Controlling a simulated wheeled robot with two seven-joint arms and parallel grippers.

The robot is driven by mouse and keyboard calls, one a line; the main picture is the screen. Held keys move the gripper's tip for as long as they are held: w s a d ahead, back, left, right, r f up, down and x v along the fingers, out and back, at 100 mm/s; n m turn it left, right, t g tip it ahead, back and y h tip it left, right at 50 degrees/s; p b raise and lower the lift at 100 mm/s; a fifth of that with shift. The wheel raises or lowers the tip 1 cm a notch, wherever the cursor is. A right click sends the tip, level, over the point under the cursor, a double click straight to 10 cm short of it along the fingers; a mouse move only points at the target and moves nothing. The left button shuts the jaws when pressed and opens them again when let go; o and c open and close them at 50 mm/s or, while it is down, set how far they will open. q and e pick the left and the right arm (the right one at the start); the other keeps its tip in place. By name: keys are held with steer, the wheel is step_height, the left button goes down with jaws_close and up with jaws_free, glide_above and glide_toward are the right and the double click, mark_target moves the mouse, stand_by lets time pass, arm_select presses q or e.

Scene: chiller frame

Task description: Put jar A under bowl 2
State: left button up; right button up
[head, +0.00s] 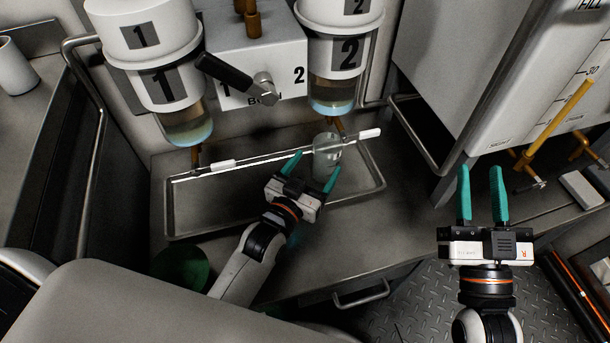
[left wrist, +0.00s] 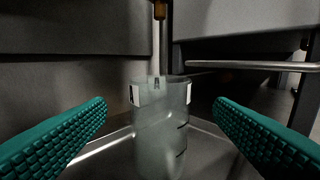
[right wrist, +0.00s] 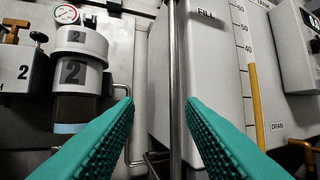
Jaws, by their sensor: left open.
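A clear glass jar (head: 327,150) stands upright in the metal tray (head: 180,222) below bowl 2 (head: 333,58). The jar is centred between the fingers in the left wrist view, with visible gaps on both sides. My right gripper (head: 481,172) is open and empty, to the right.
Bowl 1 (head: 168,85) hangs on the left, with a valve block and black lever (head: 225,75) between the bowls. A white tank (head: 520,65) with a yellow tube stands right. A green round thing (head: 182,268) sits front left.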

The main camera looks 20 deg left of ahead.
arm_select(q)
steer(key=shift+s+a, duration=0.2)
steer(key=shift+s, duration=0.75)
steer(key=shift+s+a, duration=0.2)
steer(key=shift+s, duration=0.75)
arm_select(e)
steer(key=shift+w+d+f+g+h, duration=0.1)
steer(key=shift+w+f+g+h, duration=0.15)
steer(key=shift+f+g, duration=0.45)
steer(key=shift+w+d+f+g+h, duration=0.15)
steer(key=shift+f+g+h, duration=0.2)
steer(key=shift+f, duration=0.6)
steer(key=shift+a, duration=0.1)
arm_select(q)
steer(key=shift+p, duration=0.3)
